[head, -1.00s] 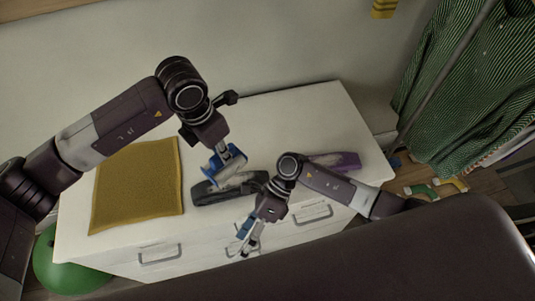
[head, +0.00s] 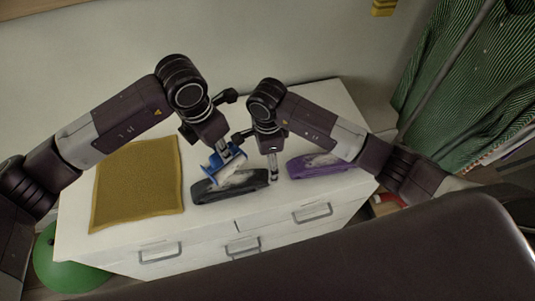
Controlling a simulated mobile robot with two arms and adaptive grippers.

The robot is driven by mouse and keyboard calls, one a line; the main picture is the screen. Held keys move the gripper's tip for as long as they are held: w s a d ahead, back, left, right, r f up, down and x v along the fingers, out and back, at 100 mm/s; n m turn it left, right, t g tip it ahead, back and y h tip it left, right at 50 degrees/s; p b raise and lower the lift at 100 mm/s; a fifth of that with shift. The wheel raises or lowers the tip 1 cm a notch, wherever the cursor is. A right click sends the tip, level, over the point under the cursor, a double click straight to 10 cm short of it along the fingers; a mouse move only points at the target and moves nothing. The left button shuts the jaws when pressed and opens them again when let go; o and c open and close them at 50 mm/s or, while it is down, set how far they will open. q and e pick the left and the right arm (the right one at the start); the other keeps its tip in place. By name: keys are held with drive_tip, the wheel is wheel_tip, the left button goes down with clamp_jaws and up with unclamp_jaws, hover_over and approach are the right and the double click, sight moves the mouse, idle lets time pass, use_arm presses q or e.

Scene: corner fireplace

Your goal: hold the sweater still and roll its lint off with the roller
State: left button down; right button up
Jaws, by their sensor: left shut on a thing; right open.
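My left gripper (head: 226,155) is shut on a blue and white thing that looks like the roller (head: 214,166), held close above the left part of a black oblong thing on the white cabinet. My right gripper (head: 274,178) is open, pointing down by the right end of that black thing; I cannot tell if they touch. A green striped garment with small pale specks, likely the sweater (head: 462,95), hangs at the right, away from both grippers. Its upper part is outside the view.
The white cabinet (head: 100,250) has several drawer handles. On its top lie a mustard cloth (head: 140,185) at the left, the black oblong thing (head: 238,188) with pale fuzz, and a purple one (head: 300,169). A green ball (head: 65,265) is at lower left.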

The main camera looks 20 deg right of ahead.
wheel_tip(320, 180, down, 8)
drive_tip(key=shift+r, duration=0.15)
idle(0.3)
drive_tip(key=c, duration=1.6)
